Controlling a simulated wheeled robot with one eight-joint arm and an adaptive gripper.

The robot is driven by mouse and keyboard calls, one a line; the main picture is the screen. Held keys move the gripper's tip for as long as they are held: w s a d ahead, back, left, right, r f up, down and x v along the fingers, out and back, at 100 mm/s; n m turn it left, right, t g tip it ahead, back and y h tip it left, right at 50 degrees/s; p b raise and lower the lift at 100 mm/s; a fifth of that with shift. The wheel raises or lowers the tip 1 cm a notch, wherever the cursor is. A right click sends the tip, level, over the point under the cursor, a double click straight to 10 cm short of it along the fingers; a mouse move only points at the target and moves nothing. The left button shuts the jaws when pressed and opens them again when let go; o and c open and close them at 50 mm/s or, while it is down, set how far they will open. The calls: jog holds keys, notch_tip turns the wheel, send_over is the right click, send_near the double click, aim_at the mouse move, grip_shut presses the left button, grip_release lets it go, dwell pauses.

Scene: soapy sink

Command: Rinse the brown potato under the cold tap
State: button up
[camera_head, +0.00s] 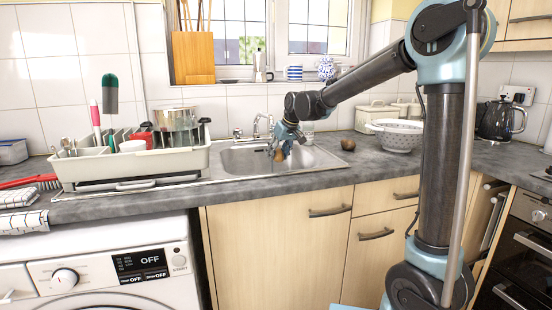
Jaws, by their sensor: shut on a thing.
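My gripper (283,150) points down over the steel sink (237,160), its jaws shut on a small brown thing that looks like the brown potato (279,156). The fingers hide part of it. The metal tap (262,122) stands behind the sink, just behind and left of my gripper. I cannot tell whether water runs, or how far the potato is below the spout.
Another round brown item (348,144) lies on the counter (390,165) right of the sink, near a white colander (397,134). A dish rack (130,165) full of items stands left. A kettle (497,120) is far right.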

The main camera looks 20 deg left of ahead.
jog(key=s+d, duration=0.5)
jog(key=s, duration=0.1)
jog(key=shift+s, duration=0.2)
dwell(0.7)
jog(key=shift+r, duration=0.1)
dwell(1.1)
jog(key=s+d+r, duration=0.3)
jog(key=s, duration=0.1)
jog(key=shift+r, duration=0.4)
dwell(0.6)
